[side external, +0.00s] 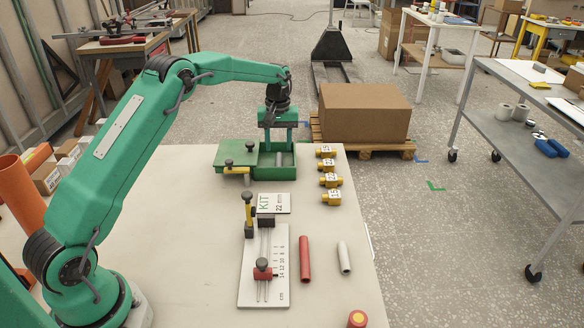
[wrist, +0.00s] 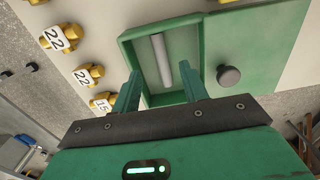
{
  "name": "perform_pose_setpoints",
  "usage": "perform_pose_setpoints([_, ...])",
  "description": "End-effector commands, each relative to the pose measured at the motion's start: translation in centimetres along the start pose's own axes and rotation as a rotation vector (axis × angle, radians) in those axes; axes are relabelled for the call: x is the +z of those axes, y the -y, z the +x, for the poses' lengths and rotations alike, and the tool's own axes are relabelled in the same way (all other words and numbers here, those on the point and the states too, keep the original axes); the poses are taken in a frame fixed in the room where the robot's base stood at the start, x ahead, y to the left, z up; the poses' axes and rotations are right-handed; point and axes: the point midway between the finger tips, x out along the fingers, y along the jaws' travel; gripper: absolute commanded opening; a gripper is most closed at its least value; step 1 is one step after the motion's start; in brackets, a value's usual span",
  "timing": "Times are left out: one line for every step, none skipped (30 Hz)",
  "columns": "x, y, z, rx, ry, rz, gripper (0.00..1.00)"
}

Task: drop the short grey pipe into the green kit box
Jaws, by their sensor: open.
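The green kit box (side external: 284,173) stands at the far edge of the table, its lid (side external: 236,160) folded open to the left. A grey pipe (wrist: 161,61) lies inside the box in the wrist view; it shows between my fingers in the side view (side external: 278,159). My gripper (side external: 278,150) is over the box, pointing down. Its two fingers stand apart in the wrist view (wrist: 160,70), and the pipe is not held between them. Another light grey pipe (side external: 344,257) lies on the table at the front right, apart from the box.
A red pipe (side external: 304,259) lies beside the light grey one. A white measuring board (side external: 250,275) with clamps is left of them. Several yellow numbered fittings (side external: 329,181) line the table's right edge. A cardboard box (side external: 363,112) stands on a pallet behind. The table's left part is clear.

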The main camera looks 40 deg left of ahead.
Motion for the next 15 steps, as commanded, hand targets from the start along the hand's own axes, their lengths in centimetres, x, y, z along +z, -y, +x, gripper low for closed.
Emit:
perform_pose_setpoints([-0.1,0.0,-0.8,0.002,-0.003,0.0,0.44])
perform_pose_setpoints([-0.1,0.0,-1.2,0.002,-0.003,0.0,0.44])
perform_pose_setpoints([-0.1,0.0,-1.7,0.002,-0.002,0.0,0.44])
perform_pose_setpoints([-0.1,0.0,-2.1,0.002,-0.003,0.0,0.44])
perform_pose_setpoints([-0.1,0.0,-2.5,0.002,-0.003,0.0,0.44])
perform_pose_setpoints([-0.1,0.0,-3.0,0.001,-0.002,0.0,0.44])
perform_pose_setpoints([-0.1,0.0,-3.3,0.002,-0.002,0.0,0.44])
perform_pose_setpoints([-0.1,0.0,-3.6,0.002,-0.003,0.0,0.44])
perform_pose_setpoints([-0.1,0.0,-3.9,0.001,-0.002,0.0,0.44])
perform_pose_setpoints([0.0,0.0,-4.1,0.001,-0.001,0.0,0.44])
perform_pose_setpoints([0.0,0.0,-4.3,0.0,-0.001,0.0,0.44])
perform_pose_setpoints([0.0,0.0,-4.5,0.0,-0.001,0.0,0.44])
perform_pose_setpoints([0.0,0.0,-4.6,0.0,-0.001,0.0,0.44])
perform_pose_setpoints([0.0,0.0,-4.7,0.0,0.0,0.0,0.44])
perform_pose_setpoints([0.0,0.0,-4.7,0.0,0.0,0.0,0.44])
